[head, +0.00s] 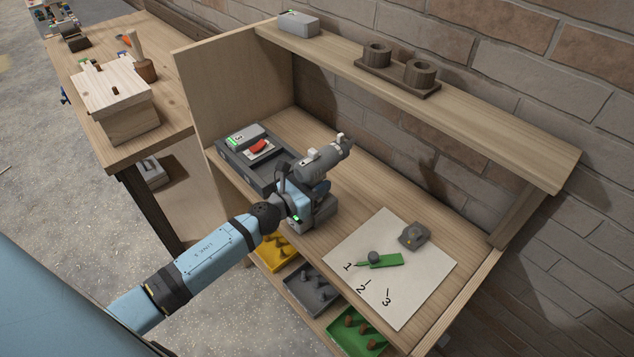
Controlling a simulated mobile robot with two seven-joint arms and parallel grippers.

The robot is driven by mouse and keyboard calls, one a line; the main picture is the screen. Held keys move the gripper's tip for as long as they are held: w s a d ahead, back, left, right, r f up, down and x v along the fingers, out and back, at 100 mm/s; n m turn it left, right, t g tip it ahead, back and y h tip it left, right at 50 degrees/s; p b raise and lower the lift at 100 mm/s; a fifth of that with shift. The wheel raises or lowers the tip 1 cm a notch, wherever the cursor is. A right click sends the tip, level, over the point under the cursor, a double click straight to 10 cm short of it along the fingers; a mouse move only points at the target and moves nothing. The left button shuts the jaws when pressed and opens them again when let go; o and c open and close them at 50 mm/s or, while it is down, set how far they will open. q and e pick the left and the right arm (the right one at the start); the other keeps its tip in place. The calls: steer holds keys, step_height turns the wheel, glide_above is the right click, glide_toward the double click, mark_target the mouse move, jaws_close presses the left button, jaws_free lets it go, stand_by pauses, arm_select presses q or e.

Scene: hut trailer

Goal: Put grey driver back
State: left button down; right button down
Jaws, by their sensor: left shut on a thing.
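My left gripper (300,192) reaches in from the left over the wooden bench and is shut on the grey driver (324,158). The driver's barrel points up and right, and its handle is mostly hidden by the gripper. A grey block with a green light (321,215) shows just below the gripper, seemingly the driver's base. I cannot tell whether it touches the bench. A dark grey tray (262,178) lies left of the driver, with a grey box with a green light (246,136) and a red piece (259,147) at it. My right gripper is not in view.
A white sheet (420,282) marked 1, 2, 3 carries a green piece (384,261) and a grey block (413,236). Yellow (267,257), grey (297,299) and green (334,336) bins sit below the front edge. The upper shelf (460,115) overhangs the back.

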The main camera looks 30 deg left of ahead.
arm_select(q)
steer(key=c, duration=0.7)
jaws_free()
steer(key=shift+r, duration=0.1)
steer(key=shift+s+r, duration=0.1)
steer(key=b+v, duration=0.3)
steer(key=v, duration=0.8)
steer(key=s+d+f+m+g, duration=0.2)
steer(key=s+d+f+m, duration=0.2)
steer(key=m, duration=0.7)
steer(key=s+d+f+m+g+y, duration=0.1)
steer(key=s+d+f+m, duration=0.3)
steer(key=m, duration=0.8)
steer(key=s+d+f+m+g+y, duration=0.1)
steer(key=s+d+f+m+g, duration=0.2)
steer(key=m, duration=0.9)
steer(key=shift+s+d+f, duration=0.35)
steer(key=shift+s+f, duration=0.4)
steer(key=shift+s, duration=0.1)
steer(key=shift+s+d+f, duration=0.35)
steer(key=shift+s+f, duration=0.4)
steer(key=shift+s, duration=0.05)
steer(key=shift+s+d+f, duration=0.35)
steer(key=shift+s+f, duration=0.4)
steer(key=shift+s, duration=0.1)
